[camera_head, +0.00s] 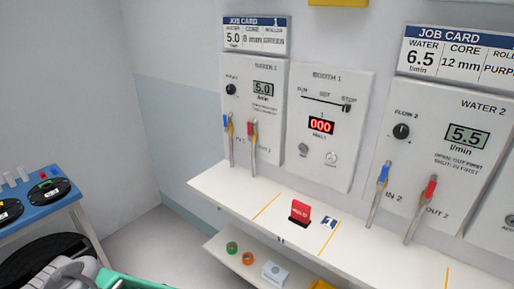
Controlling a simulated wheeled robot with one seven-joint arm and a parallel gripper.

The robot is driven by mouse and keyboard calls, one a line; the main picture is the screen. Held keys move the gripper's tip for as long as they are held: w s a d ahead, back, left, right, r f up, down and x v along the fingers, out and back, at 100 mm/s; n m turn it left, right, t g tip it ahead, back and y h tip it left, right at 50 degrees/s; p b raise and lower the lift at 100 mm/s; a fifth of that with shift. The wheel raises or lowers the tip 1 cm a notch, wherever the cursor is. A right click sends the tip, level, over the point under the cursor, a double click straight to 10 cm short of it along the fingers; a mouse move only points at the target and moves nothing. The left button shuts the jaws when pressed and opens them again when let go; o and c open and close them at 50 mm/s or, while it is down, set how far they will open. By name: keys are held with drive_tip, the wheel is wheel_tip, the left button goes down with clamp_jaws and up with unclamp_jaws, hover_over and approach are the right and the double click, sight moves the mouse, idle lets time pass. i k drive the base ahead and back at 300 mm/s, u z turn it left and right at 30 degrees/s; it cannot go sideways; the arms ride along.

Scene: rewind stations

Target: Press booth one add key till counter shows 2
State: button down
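The booth 1 panel (345,93) is on the wall at the centre. Its counter (321,125) shows 000 in red digits. Below it are two round keys, a dark one (304,149) at the left and a lighter one (331,158) at the right. Their labels are too small to read, so I cannot tell which is the add key. Above the counter is a slider track (325,100), with its dark knob at the STOP end. My gripper cannot be made out in this view, and nothing touches the panel.
A white shelf (252,192) below the panel holds a red tag (301,212). Valve levers flank booth 1, with the water 1 panel (262,75) left and water 2 panel (455,140) right. A lower shelf holds small rolls. A blue table (38,214) stands left.

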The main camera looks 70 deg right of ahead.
sight(303, 149)
drive_tip(key=u, duration=0.05)
drive_tip(key=k, duration=0.75)
drive_tip(key=z, duration=0.85)
drive_tip(key=i, duration=0.5)
drive_tip(key=u, duration=0.05)
